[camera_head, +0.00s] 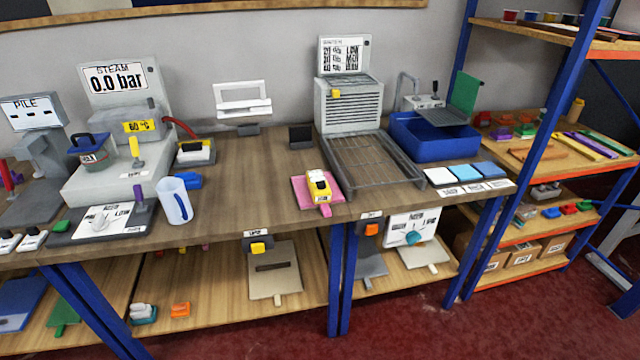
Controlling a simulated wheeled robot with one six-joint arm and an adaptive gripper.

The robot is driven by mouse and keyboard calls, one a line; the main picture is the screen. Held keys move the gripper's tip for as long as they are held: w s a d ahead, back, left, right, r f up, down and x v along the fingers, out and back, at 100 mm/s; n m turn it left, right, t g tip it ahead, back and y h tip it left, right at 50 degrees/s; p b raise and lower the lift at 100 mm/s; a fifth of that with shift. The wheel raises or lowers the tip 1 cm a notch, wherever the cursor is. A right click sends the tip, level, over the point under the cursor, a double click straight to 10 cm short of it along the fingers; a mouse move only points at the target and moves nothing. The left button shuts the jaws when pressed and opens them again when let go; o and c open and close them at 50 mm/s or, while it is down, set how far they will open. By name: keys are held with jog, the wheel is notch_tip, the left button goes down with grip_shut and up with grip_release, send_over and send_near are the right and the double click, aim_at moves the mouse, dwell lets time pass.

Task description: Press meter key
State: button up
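A grey device with a display marked "PILE" (33,113) stands at the far left of the bench; its screen shows short dashes. It may be the meter, but I cannot make out a key on it. Beside it stands a steam unit whose display (117,78) reads "0.0 bar". A panel with a dial (102,219) lies in front of the steam unit. On the lower level, a yellow button (258,246) and an orange button (371,229) sit under small labels too small to read. My gripper is not in view.
The wooden bench (258,190) has bare room in the middle. A clear jug (175,201), a pink board (304,191) with a yellow-topped tool, a wire-rack machine (347,106) and a blue tub (421,142) stand on it. Blue-framed shelves (544,150) stand at right.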

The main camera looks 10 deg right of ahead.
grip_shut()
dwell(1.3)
